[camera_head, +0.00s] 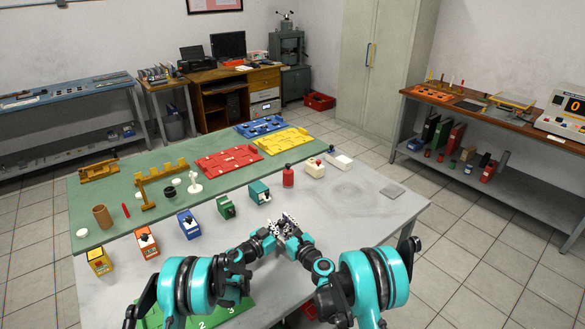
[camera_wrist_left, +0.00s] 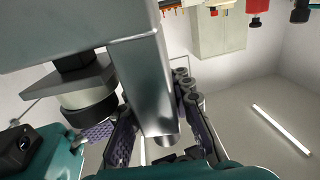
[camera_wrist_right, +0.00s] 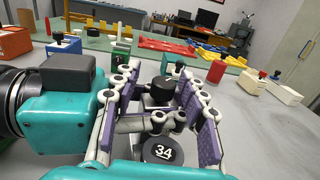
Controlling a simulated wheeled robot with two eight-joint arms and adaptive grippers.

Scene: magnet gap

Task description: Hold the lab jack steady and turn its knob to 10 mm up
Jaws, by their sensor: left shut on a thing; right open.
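The lab jack is mostly hidden by my grippers in the head view. In the left wrist view its grey metal body (camera_wrist_left: 145,85) fills the upper left, with a black round part beside it (camera_wrist_left: 90,108). My left gripper (camera_head: 275,228) is shut on this metal body, one finger on each side. My right gripper (camera_head: 290,228) is open. In the right wrist view a black knob (camera_wrist_right: 162,90) with a white mark sits between its spread fingers. I cannot tell whether they touch it. A black disc reading 34 (camera_wrist_right: 163,150) shows below the knob.
Several small coloured boxes with knobs stand in a row left of my grippers, including a teal one (camera_head: 259,191) just behind them. A red bottle-like object (camera_head: 288,177) and white boxes (camera_head: 315,169) stand farther back. The grey tabletop (camera_head: 360,215) to the right is mostly clear.

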